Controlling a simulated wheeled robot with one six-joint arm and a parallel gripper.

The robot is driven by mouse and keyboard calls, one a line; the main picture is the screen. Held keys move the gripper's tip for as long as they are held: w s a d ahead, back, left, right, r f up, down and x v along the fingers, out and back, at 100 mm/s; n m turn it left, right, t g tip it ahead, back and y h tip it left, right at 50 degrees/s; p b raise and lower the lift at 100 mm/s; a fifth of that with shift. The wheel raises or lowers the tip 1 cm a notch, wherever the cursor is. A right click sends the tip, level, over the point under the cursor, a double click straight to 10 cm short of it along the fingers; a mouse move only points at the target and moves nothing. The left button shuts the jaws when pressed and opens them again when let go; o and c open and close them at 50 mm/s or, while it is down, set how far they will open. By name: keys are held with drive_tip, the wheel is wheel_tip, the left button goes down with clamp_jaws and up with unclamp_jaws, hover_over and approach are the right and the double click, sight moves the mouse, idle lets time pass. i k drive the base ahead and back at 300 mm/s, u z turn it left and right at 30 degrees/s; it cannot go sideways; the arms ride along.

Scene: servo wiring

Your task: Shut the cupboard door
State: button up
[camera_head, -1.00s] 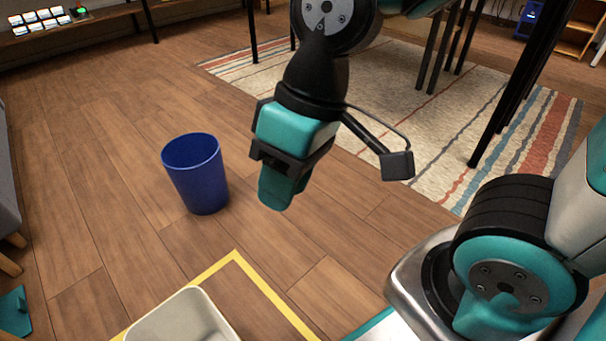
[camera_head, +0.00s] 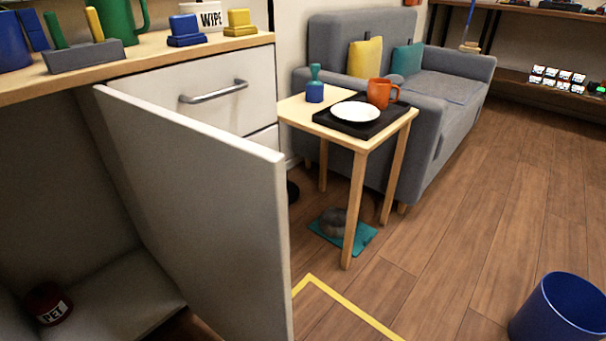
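The cupboard door (camera_head: 205,205) is a grey-white panel at the left of the head view. It stands wide open, swung out from the cupboard (camera_head: 55,180) under the wooden counter. The cupboard's inside shows, with a dark red tin marked PET (camera_head: 47,303) on its floor. The door's hinge side is toward the cupboard and its free edge is nearest me. My gripper is out of view now, so its state does not show.
A small wooden table (camera_head: 290,108) with a black tray, white plate and orange mug stands right of the door. Behind it is a grey sofa (camera_head: 465,85). A blue bin (camera_head: 560,312) stands at the lower right. Open wooden floor lies between table and bin.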

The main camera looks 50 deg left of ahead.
sight(213, 201)
drive_tip(key=k, duration=0.5)
drive_tip(key=z, duration=1.6)
drive_tip(key=i, duration=0.65)
drive_tip(key=u, duration=4.3)
drive_tip(key=i, duration=0.5)
